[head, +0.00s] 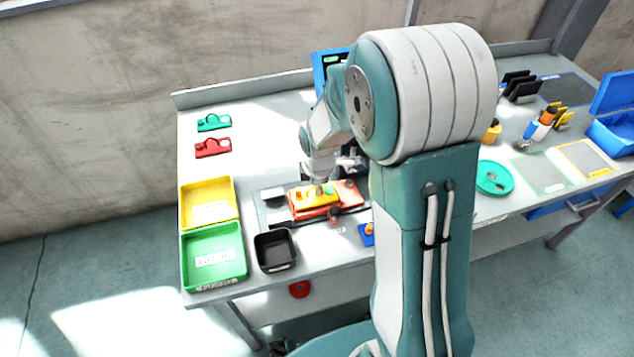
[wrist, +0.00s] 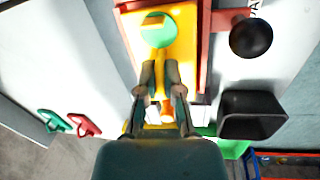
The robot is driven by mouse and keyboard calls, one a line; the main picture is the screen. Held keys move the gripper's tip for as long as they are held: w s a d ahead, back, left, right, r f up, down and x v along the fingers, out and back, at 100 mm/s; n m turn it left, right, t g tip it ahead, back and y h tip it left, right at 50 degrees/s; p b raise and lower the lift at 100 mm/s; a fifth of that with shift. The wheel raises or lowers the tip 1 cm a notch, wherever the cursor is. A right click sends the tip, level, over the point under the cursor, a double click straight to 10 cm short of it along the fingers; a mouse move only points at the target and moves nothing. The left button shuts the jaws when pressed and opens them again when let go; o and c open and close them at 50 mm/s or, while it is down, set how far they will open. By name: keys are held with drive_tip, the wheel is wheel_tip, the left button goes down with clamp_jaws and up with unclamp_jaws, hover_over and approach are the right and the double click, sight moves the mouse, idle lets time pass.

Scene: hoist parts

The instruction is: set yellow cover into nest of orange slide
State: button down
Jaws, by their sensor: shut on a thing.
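The yellow cover (head: 308,199) lies over the orange slide (head: 349,195) on the bench in the head view. In the wrist view the yellow cover (wrist: 186,20) is a long plate with a round green patch, and the red-orange edge of the orange slide (wrist: 204,50) runs alongside it. My gripper (wrist: 160,72) is shut on a narrow yellow part of the cover. In the head view my gripper (head: 319,183) points down onto the cover. The nest is hidden beneath it, and I cannot tell whether the cover is fully seated.
A black knob (wrist: 251,38) stands beside the slide. A black bin (head: 275,251), a green tray (head: 214,277) and a yellow tray (head: 184,206) are on the left. Red (head: 213,149) and green (head: 213,124) clip-like parts lie behind. The back-left bench is mostly clear.

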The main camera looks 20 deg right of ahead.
drive_tip(key=shift+f, duration=0.4)
idle(0.3)
drive_tip(key=shift+c, duration=1.5)
unclamp_jaws()
drive_tip(key=shift+r, duration=4.5)
